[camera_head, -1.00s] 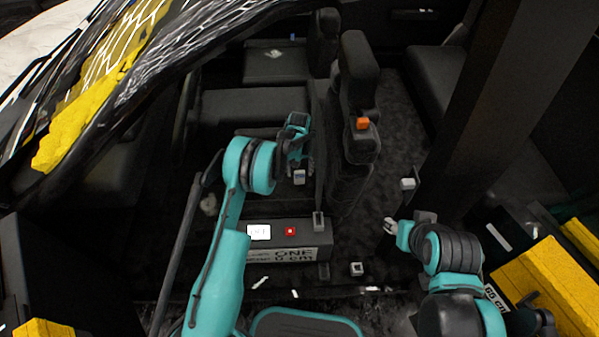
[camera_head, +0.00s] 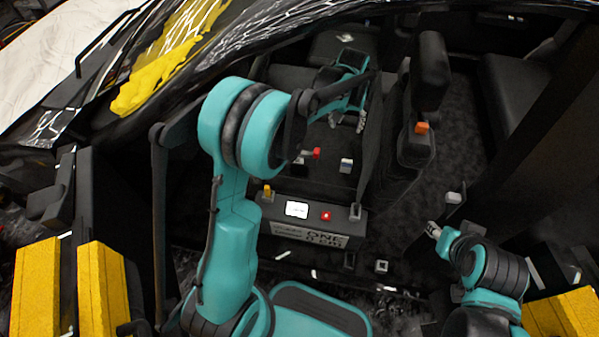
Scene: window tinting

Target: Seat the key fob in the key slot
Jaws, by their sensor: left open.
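My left gripper (camera_head: 347,122) is open, with nothing seen between its fingers. A low dark console (camera_head: 305,229) with a white display and a red button stands nearer. A grey-topped upright piece (camera_head: 355,211) is at its right end. I cannot tell for sure which small piece is the key fob or which is the key slot. My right gripper (camera_head: 433,229) is low at the right, near a light-topped block (camera_head: 453,198); its finger gap does not show clearly.
A red-tipped lever (camera_head: 316,153) and a yellow-topped piece (camera_head: 267,191) are close to my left arm. A black seat with an orange buckle (camera_head: 422,128) stands to the right of my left gripper. A pale square piece (camera_head: 381,267) is in front of the console.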

